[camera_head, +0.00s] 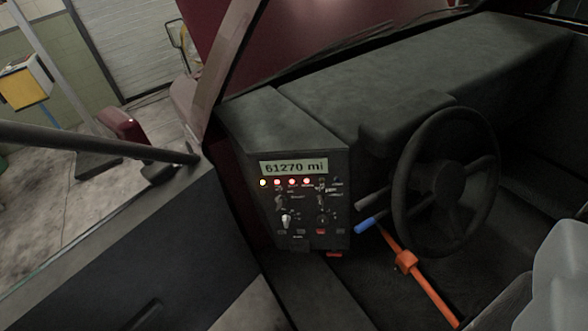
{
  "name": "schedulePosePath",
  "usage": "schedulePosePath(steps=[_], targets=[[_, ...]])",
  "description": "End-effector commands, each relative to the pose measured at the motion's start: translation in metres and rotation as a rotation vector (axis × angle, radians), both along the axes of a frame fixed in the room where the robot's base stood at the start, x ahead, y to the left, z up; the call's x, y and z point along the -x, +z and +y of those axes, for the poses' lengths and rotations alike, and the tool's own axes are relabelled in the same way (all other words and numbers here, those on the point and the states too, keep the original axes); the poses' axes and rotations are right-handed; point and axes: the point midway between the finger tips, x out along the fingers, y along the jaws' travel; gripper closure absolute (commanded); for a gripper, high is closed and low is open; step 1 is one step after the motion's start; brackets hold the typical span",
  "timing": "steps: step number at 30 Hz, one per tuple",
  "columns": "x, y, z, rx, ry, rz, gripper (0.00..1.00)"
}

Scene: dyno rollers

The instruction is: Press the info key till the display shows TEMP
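The display (294,167) at the top of the dark instrument panel (266,215) is lit and reads "61270 mi". Under it is a row of small lamps, one yellow and several red. Below the lamps are small knobs, a switch with a pale lever (286,220), and a row of small keys near the panel's lower edge. The labels are too small to read, so I cannot tell which one is the info key. My gripper is not in view, and nothing visibly touches the panel.
A black steering wheel (402,180) stands right of the panel, with a blue-tipped stalk (366,225) between them. An orange bar (423,284) slants below the wheel. An open door (110,250) is at left. A pale grey shape (562,275) fills the lower right corner.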

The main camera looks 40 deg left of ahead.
Motion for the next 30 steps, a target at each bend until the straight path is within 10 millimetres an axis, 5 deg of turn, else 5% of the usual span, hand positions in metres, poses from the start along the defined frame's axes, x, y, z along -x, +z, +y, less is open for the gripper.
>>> schedulePosePath(steps=[7,11,30], targets=[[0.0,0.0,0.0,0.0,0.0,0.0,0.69],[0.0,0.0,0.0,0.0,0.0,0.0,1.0],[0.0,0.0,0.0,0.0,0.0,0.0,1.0]])
